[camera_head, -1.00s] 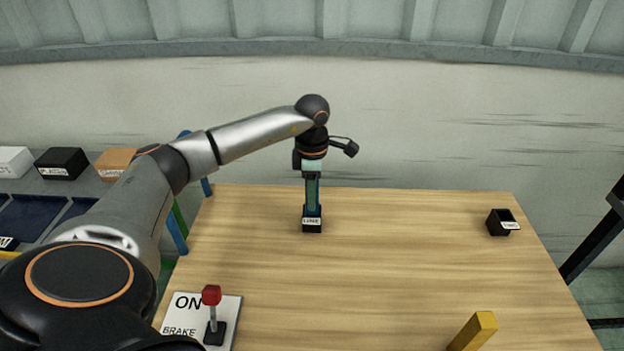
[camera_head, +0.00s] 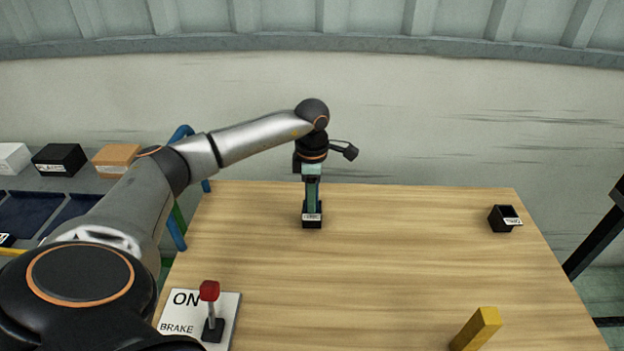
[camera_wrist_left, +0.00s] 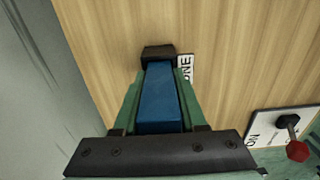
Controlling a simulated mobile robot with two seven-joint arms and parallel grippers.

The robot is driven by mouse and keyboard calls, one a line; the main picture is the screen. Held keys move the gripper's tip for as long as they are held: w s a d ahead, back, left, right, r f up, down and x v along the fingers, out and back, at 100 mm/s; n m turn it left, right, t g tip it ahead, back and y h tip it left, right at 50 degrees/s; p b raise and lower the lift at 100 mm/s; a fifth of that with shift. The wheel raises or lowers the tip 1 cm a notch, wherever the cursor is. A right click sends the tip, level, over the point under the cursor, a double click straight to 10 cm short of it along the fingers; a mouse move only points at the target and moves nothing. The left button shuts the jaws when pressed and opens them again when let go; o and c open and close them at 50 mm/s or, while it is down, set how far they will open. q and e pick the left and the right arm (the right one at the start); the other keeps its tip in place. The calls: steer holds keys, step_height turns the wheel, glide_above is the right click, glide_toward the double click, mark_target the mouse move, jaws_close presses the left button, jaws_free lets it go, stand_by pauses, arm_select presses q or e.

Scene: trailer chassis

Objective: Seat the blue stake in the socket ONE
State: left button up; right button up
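The blue stake (camera_wrist_left: 158,100) stands upright between the green fingers of my left gripper (camera_head: 312,205), which is shut on it. In the wrist view its far end meets the black socket ONE (camera_wrist_left: 157,52), whose white label (camera_wrist_left: 186,66) is beside it. In the head view socket ONE (camera_head: 312,222) is directly under the gripper on the wooden table. The fingers hide most of the stake in the head view, and how deep its lower end sits in the socket cannot be told. My right gripper is not in view.
A second black socket (camera_head: 502,219) stands at the table's right. A yellow stake (camera_head: 477,329) is at the front right. A brake lever with a red knob (camera_head: 209,291) stands on a white plate at the front left. The middle of the table is clear.

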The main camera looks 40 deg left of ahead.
arm_select(q)
steer(key=o, duration=0.5)
steer(key=shift+c, duration=0.2)
step_height(320, 180, up, 13)
steer(key=shift+f, duration=0.2)
steer(key=shift+s, duration=0.15)
stand_by(0.5)
